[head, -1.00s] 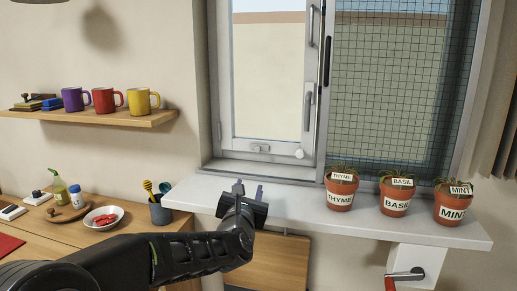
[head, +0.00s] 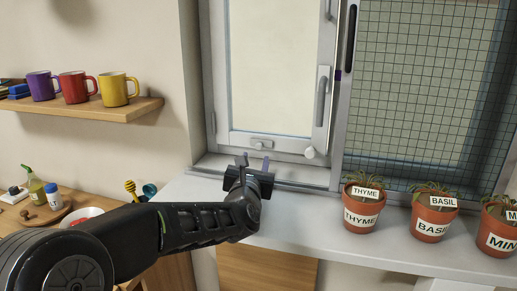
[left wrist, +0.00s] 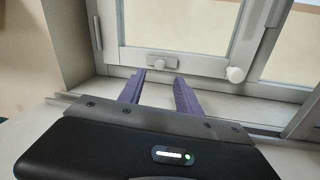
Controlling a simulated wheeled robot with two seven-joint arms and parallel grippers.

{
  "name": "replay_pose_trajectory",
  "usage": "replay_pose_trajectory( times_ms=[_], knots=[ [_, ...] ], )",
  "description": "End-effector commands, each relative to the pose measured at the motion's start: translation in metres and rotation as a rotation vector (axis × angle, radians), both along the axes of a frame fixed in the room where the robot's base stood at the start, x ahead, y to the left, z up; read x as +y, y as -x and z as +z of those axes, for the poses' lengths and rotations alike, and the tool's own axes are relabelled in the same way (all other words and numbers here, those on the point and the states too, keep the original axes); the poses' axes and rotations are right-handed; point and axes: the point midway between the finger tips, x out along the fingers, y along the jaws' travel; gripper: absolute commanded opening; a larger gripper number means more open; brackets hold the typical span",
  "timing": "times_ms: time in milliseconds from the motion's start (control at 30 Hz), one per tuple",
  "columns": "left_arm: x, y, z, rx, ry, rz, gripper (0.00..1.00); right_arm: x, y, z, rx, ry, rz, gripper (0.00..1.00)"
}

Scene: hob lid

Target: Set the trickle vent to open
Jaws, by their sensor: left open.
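The trickle vent (head: 262,143) is a small pale slider plate on the bottom rail of the left window sash. It also shows in the left wrist view (left wrist: 162,62), just beyond my fingertips, with a small dark mark in its middle. I cannot tell its exact setting. My left gripper (head: 254,162) is open and empty, just in front of and below the vent. In the left wrist view its two purple fingers (left wrist: 160,82) point toward the vent, apart from each other. No contact with the vent is visible. My right gripper is not in view.
A white round knob (head: 309,153) sits right of the vent. A window handle (head: 321,100) is above it. Potted thyme (head: 361,212), basil (head: 433,218) and mint (head: 497,238) stand on the white sill (head: 300,233). A mug shelf (head: 110,112) is at the left.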

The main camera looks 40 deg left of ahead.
Motion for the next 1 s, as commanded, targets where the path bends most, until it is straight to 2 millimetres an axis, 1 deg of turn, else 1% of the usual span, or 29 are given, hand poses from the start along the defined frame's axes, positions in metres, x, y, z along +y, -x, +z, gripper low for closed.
replay_pose_trajectory(
  times_ms=[133, 233, 500, 633, 767, 1000],
  knots=[
    [0.003, -0.005, 0.0, 0.001, 0.0, 0.0, 0.4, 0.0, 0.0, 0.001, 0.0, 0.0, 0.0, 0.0],
    [0.008, -0.013, 0.0, 0.002, 0.001, 0.001, 0.4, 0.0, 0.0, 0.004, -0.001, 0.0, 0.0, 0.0],
    [0.028, -0.049, 0.001, 0.001, 0.001, 0.002, 0.4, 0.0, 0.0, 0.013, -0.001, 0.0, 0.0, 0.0],
    [0.035, -0.063, 0.001, 0.001, 0.0, 0.0, 0.4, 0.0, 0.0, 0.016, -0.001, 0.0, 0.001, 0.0],
    [0.038, -0.068, 0.0, 0.001, 0.0, 0.0, 0.4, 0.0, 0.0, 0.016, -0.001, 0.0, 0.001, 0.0],
    [0.038, -0.068, 0.0, 0.0, 0.0, 0.0, 0.4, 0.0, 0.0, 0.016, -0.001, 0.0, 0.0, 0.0]
  ],
)
